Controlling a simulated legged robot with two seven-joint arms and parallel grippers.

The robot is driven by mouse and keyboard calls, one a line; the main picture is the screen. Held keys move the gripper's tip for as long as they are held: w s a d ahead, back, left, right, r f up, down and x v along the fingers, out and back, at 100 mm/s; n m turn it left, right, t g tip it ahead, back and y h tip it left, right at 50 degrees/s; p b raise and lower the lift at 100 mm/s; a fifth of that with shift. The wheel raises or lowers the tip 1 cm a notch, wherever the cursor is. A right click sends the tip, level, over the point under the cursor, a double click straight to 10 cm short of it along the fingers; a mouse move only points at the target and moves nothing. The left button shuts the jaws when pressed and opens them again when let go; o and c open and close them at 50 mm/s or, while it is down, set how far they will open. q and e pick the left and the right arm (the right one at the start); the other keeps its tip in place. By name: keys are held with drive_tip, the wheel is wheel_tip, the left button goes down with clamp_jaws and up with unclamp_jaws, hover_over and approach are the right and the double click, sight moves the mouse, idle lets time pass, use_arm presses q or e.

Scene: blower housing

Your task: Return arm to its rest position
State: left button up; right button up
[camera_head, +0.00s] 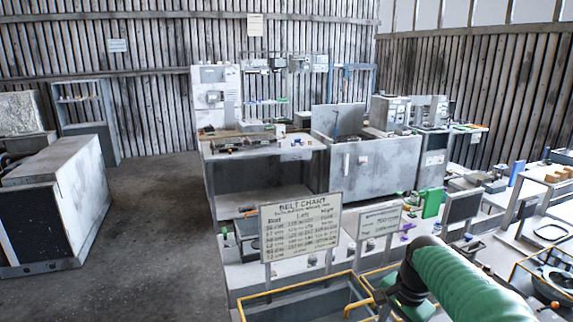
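A green ribbed sleeve, which looks like my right arm (462,283), comes in from the bottom right. It ends in a dark joint that bends down to a dark green block (409,288) over the yellow-rimmed bins. No fingertips can be made out there, and the lower part is cut off by the picture edge. I cannot tell whether this gripper is open or holds anything. My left arm and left gripper are not in view.
A belt chart sign (300,228) and a smaller sign (379,221) stand behind a yellow-rimmed bin (262,295). Cluttered benches with a grey cabinet (362,165) lie beyond. A large grey machine (62,190) stands at left. The floor (150,220) between is clear.

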drive_tip(key=s+a+f+n, duration=0.2)
drive_tip(key=s+f+n, duration=0.4)
drive_tip(key=s, duration=0.4)
drive_tip(key=s+a+f+n, duration=0.2)
drive_tip(key=s+f+n, duration=0.35)
drive_tip(key=s, duration=0.45)
wheel_tip(320, 180, down, 10)
drive_tip(key=s+b, duration=0.1)
drive_tip(key=b, duration=0.7)
drive_tip(key=shift+s+a+r+h, duration=0.2)
drive_tip(key=shift+s+h, duration=0.1)
drive_tip(key=shift+s, duration=0.1)
